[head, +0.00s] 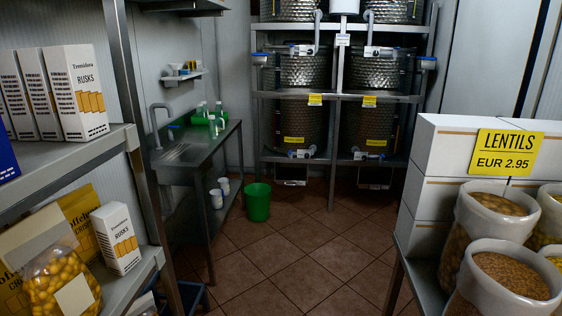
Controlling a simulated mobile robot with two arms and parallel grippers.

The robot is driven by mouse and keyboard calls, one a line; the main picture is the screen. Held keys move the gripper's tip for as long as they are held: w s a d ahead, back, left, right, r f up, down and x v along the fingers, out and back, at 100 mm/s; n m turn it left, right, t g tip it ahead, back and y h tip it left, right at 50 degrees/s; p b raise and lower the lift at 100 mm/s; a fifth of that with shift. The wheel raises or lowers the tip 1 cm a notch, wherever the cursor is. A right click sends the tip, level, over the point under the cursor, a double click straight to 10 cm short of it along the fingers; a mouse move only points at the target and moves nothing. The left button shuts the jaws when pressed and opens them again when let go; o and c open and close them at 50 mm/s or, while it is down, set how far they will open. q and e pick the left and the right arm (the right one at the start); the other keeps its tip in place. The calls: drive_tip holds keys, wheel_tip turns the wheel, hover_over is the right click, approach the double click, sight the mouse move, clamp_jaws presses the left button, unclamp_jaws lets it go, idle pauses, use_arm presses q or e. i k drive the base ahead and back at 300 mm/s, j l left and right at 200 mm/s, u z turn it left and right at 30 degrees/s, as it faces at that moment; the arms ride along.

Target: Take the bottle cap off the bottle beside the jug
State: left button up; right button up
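Several small green and white containers, possibly bottles (219,113), stand at the far end of a steel sink counter (187,152) in the middle left of the head view. They are too small and far away to tell which is the bottle, whether a jug stands among them, or whether any has a cap. Neither of my grippers is in view.
A green bucket (257,201) stands on the tiled floor (290,255) beside the counter. A rack of steel drums (305,85) is at the back. Shelves with rusks boxes (75,92) are close on the left; lentil sacks (500,280) are close on the right. The aisle between is clear.

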sight(212, 125)
drive_tip(key=i, duration=2.35)
